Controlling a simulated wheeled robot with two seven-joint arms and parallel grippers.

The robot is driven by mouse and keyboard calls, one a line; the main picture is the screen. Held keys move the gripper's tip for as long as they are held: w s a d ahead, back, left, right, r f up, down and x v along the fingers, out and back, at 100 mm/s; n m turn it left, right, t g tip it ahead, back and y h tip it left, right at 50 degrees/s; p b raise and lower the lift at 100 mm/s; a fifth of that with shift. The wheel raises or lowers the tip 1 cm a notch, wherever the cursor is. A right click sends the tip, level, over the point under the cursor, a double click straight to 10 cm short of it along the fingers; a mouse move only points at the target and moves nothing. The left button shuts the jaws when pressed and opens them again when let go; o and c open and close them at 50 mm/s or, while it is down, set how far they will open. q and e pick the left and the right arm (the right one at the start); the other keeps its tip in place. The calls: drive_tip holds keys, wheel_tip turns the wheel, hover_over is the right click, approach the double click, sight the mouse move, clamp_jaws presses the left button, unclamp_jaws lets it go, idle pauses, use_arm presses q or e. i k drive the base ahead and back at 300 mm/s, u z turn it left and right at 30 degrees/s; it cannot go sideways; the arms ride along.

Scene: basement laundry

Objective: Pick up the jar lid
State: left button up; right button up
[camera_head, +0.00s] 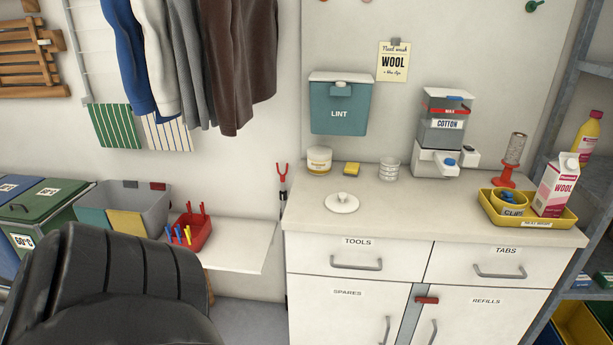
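The jar lid looks to be the round white disc with a small knob on top (342,203). It lies flat, knob up, near the front left of the white counter (430,215). A white jar with a yellow label (319,161) stands behind it, and a small white ribbed jar (390,169) stands behind it to the right. Nothing touches the lid.
A yellow sponge-like block (351,169) lies between the jars. A cotton dispenser (440,135) stands at the back. A yellow tray (530,217) with a pink carton (556,187) is at right. The counter right of the lid is clear.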

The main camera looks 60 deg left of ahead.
sight(342, 202)
drive_tip(key=u, duration=2)
